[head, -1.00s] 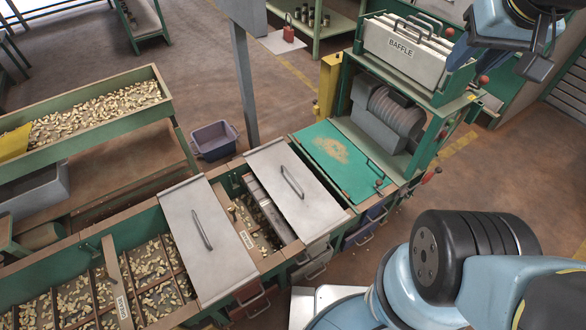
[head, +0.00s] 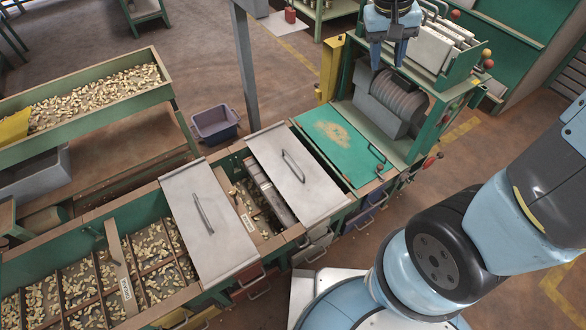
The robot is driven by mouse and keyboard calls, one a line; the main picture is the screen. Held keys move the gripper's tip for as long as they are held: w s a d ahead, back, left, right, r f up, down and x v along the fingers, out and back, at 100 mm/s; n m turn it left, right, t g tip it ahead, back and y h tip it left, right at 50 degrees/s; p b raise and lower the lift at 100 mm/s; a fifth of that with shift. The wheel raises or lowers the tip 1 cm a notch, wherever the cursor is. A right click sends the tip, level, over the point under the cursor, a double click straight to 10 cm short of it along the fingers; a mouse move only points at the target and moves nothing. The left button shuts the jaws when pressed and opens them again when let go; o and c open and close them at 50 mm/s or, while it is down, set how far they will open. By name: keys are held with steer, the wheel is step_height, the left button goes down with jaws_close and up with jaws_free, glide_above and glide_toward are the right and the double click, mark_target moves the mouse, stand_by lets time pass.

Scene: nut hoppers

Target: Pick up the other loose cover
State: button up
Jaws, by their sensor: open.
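Two grey metal covers with bar handles lie across the hopper row. The left cover (head: 212,222) lies between the open nut bins and a gap. The right cover (head: 297,176) lies next to the green plate, its left edge beside the gap. I cannot tell from the view which one is the other loose cover. My gripper (head: 388,56) points down at the top of the head view, in front of the baffle rack and above the grey ribbed drum. It is open with nothing seen between its fingers, well apart from both covers.
The gap between the covers shows nuts and metal bars inside an open hopper (head: 238,196). A green plate (head: 338,150) lies to the right, below the drum (head: 392,100). A grey post (head: 243,70) stands behind the row. The baffle rack (head: 466,62) is beside my gripper.

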steer(key=w+a+f+n+t+h, duration=0.1)
steer(key=a+f+h, duration=0.2)
steer(key=a+f, duration=0.65)
steer(key=w+a+f+n+h, duration=0.1)
steer(key=a+f+n+h, duration=0.15)
steer(key=a+f, duration=0.7)
step_height(320, 180, down, 14)
steer(key=s+a+n+t+h, duration=0.2)
steer(key=t, duration=0.2)
steer(key=n+t+y, duration=0.3)
steer(key=n+t, duration=0.3)
steer(key=t, duration=0.2)
glide_toward(294, 163)
steer(key=shift+m, duration=0.25)
steer(key=x, duration=0.5)
steer(key=shift+f, duration=0.1)
steer(key=shift+x, duration=2.65)
steer(key=shift+f, duration=0.1)
steer(key=shift+c, duration=0.3)
steer(key=shift+s, duration=0.1)
jaws_close()
